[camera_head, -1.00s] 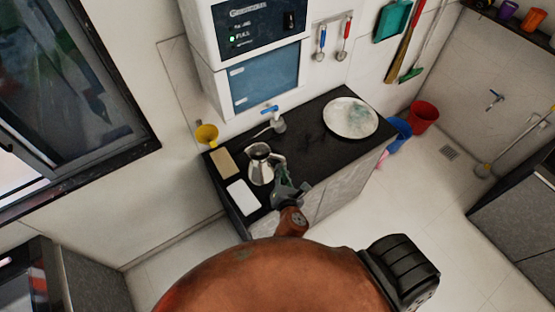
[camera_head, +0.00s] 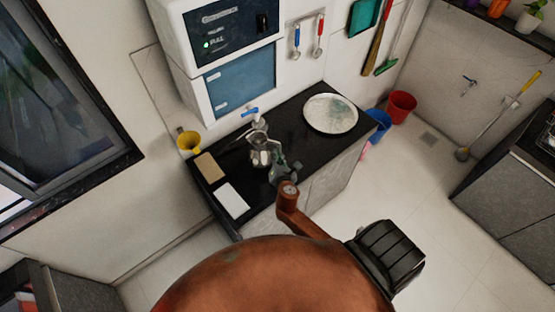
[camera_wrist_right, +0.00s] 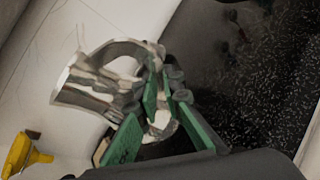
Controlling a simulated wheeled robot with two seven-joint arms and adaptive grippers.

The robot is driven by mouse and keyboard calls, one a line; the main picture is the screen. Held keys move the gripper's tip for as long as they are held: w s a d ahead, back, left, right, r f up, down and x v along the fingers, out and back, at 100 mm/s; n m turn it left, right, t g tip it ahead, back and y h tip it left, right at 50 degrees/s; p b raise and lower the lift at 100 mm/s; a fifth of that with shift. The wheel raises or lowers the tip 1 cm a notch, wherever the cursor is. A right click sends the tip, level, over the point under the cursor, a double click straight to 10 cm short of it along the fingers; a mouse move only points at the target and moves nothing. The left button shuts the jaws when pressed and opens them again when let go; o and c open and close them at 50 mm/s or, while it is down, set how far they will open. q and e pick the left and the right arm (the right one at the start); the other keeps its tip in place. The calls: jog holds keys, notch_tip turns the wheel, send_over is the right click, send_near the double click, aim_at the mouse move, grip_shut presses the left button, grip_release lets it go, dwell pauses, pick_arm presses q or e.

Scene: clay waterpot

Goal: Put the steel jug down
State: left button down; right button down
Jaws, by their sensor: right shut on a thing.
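The steel jug (camera_head: 260,152) is a small shiny pot over the black counter (camera_head: 302,148), near the blue-handled tap (camera_head: 252,112). It looks upright in the head view. My right gripper (camera_head: 279,164) is at the jug's right side, shut on its handle. In the right wrist view the jug (camera_wrist_right: 92,82) shows its shiny body and curved handle, with the green fingers of the right gripper (camera_wrist_right: 168,100) around the handle. I cannot tell whether the jug's base touches the counter. My left gripper is not in view.
A tan board (camera_head: 209,167) and a white board (camera_head: 232,200) lie at the counter's left end, beside a yellow funnel (camera_head: 188,142). A large round plate (camera_head: 330,114) lies at the right. Bare black counter lies between the jug and the plate.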

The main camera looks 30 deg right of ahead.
jog(key=f, duration=0.3)
jog(key=shift+w+d+f+b, duration=0.2)
jog(key=shift+w+f+b, duration=0.05)
jog(key=shift+f+b, duration=0.15)
jog(key=c, duration=2.5)
grip_release()
jog(key=shift+f, duration=0.15)
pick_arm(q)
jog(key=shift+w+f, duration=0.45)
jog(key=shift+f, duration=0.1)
pick_arm(e)
jog(key=o, duration=0.4)
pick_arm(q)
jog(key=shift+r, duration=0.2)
pick_arm(e)
jog(key=v, duration=1.2)
jog(key=shift+s+d, duration=0.1)
